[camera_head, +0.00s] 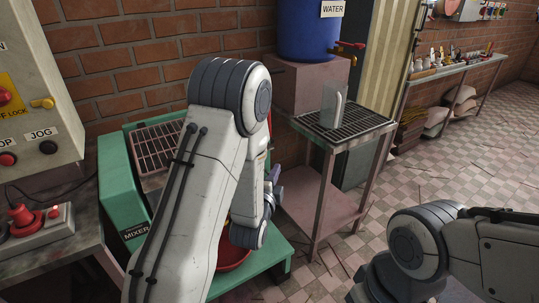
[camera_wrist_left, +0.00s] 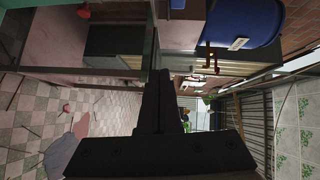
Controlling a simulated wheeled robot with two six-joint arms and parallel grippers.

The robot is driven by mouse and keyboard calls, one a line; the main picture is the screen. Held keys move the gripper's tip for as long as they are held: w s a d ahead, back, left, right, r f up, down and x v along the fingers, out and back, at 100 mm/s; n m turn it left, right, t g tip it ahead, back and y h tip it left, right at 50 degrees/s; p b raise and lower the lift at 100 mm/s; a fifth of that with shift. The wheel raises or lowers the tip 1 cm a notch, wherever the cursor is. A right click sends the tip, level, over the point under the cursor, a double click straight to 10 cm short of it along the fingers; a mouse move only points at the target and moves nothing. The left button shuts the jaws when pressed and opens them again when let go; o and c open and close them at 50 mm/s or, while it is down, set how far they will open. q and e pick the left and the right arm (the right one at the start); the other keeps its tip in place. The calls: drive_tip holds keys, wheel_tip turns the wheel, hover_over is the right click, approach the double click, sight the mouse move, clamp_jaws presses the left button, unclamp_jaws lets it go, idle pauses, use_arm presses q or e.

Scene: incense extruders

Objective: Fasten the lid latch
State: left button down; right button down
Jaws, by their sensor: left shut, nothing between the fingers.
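The green mixer (camera_head: 115,185), labelled MIXER, stands at the left in the head view. A brown barred lid (camera_head: 158,150) shows on its top, partly behind my left arm. I cannot make out the latch; my arm covers much of the mixer. My left gripper (camera_head: 273,182) is small and partly hidden beyond my forearm, by the mixer's right side. In the left wrist view my left gripper (camera_wrist_left: 160,75) is dark, with its fingers together and nothing between them. My right arm is at the lower right; its gripper is not in view.
A metal stand (camera_head: 338,135) with a grated top holds a grey upright piece, right of the mixer. A blue water barrel (camera_head: 306,30) sits behind it. A control box (camera_head: 40,90) and red-knobbed switch (camera_head: 22,218) are at left.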

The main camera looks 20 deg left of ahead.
use_arm(q)
drive_tip(key=shift+s+a+m+t+y, duration=0.2)
drive_tip(key=shift+a+m+t+y, duration=0.25)
drive_tip(key=shift+a, duration=0.55)
drive_tip(key=shift+w, duration=0.1)
drive_tip(key=p, duration=0.1)
approach(271, 139)
drive_tip(key=w+d, duration=0.2)
drive_tip(key=w, duration=0.2)
drive_tip(key=w+a, duration=0.2)
drive_tip(key=shift+a+f, duration=0.1)
drive_tip(key=shift+a, duration=0.2)
drive_tip(key=shift+a, duration=0.1)
